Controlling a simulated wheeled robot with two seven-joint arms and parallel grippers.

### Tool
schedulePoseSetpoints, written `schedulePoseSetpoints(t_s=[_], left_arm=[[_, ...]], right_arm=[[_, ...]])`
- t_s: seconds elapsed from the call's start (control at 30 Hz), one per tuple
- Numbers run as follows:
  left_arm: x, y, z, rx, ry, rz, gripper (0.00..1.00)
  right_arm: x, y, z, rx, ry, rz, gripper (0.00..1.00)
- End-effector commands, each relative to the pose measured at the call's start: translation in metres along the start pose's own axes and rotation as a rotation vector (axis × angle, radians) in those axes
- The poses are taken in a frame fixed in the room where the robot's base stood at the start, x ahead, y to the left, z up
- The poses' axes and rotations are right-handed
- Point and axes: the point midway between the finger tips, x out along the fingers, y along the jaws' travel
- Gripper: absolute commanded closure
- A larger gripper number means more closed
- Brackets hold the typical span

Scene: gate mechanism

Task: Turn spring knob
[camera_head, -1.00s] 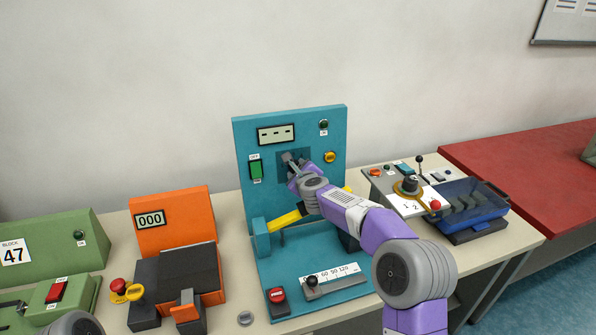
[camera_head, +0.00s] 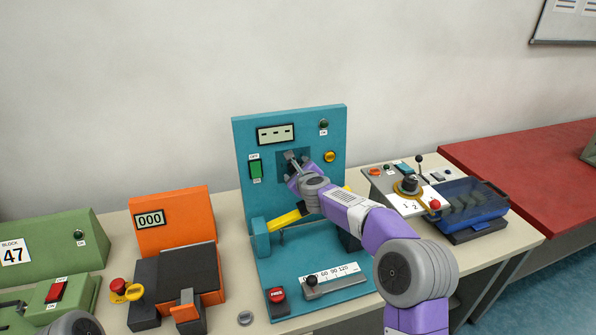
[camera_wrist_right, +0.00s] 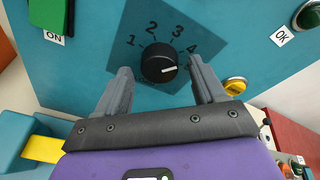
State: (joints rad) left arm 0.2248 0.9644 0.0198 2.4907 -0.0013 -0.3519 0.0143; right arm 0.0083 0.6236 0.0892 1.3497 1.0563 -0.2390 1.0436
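The knob (camera_wrist_right: 159,63) is round and black with a white pointer mark. It sits on a darker blue square plate with the numbers 1, 2, 3 and 4 around it. The mark points right, near the 4 side. In the head view my right gripper (camera_head: 296,166) is in front of the plate and mostly hides the knob. In the right wrist view the right gripper (camera_wrist_right: 160,66) is open. Its fingers stand on either side of the knob, with visible gaps. My left gripper is not in view.
The teal panel (camera_head: 335,115) carries a display (camera_head: 277,134), a green ON switch (camera_head: 256,169), a yellow button (camera_head: 330,157) and a dark OK button (camera_head: 324,124). A yellow bar (camera_head: 286,219) lies below. An orange machine (camera_head: 170,212) stands left, and a blue tray (camera_head: 484,228) right.

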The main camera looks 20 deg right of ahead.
Motion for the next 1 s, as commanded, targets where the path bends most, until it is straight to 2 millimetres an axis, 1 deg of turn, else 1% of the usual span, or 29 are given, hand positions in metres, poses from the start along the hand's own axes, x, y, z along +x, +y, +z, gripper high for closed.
schedulePoseSetpoints(t_s=[0.17, 0.27, 0.37, 0.6, 0.7, 0.83, 1.0], left_arm=[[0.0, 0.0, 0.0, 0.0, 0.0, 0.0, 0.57], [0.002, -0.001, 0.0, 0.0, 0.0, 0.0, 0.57], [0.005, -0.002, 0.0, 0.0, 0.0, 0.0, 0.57], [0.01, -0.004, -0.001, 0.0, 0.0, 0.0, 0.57], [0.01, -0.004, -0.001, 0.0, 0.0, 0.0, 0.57], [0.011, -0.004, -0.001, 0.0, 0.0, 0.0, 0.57], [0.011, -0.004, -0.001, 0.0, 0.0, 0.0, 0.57]], right_arm=[[-0.001, 0.0, 0.0, 0.0, 0.0, -0.001, 0.3], [-0.006, -0.001, 0.0, 0.0, -0.001, -0.001, 0.3], [-0.017, -0.001, 0.0, -0.001, -0.001, -0.002, 0.3], [-0.053, -0.001, 0.0, -0.001, -0.001, -0.002, 0.3], [-0.065, -0.001, 0.0, -0.001, -0.001, -0.001, 0.3], [-0.074, 0.0, 0.0, -0.001, -0.001, 0.0, 0.3], [-0.076, 0.0, 0.0, 0.0, 0.0, 0.0, 0.3]])
